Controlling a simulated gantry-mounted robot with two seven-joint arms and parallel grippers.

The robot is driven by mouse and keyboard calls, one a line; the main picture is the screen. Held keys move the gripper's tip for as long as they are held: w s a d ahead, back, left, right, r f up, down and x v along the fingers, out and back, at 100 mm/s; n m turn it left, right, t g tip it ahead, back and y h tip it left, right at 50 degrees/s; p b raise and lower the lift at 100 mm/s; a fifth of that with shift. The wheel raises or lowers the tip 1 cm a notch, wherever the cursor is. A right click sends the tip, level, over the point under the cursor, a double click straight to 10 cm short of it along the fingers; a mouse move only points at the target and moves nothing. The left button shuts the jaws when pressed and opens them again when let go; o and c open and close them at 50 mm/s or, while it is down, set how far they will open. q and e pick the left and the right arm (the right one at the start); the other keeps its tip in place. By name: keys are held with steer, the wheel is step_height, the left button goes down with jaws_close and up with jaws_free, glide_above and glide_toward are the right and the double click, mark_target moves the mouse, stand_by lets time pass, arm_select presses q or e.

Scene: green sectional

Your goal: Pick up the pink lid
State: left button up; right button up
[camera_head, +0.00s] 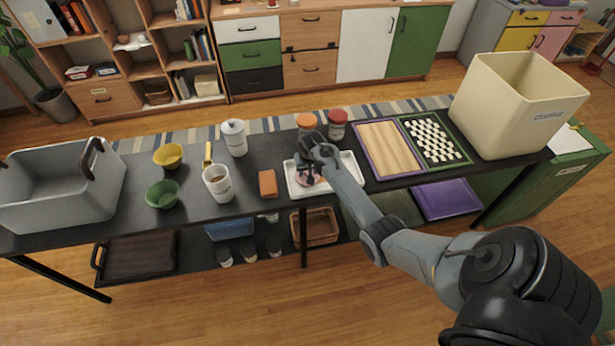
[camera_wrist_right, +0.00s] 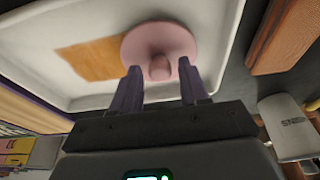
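The pink lid (camera_wrist_right: 160,42), round with a small knob, lies in a white tray (camera_wrist_right: 225,15) in the right wrist view. In the head view the lid (camera_head: 306,180) is partly hidden by my right gripper (camera_head: 303,168), which is over the white tray (camera_head: 347,181). In the wrist view my right gripper (camera_wrist_right: 159,72) is open, with its two dark fingers apart on either side of the knob. I cannot tell whether they touch it. My left gripper is not in view.
A flat tan piece (camera_wrist_right: 90,60) lies beside the lid in the tray. Jars with orange (camera_head: 306,121) and red (camera_head: 338,116) lids stand behind the tray. A brown block (camera_head: 268,184) and white cup (camera_head: 217,184) are left; a purple-framed board (camera_head: 388,150) is right.

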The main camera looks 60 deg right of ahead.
jaws_close()
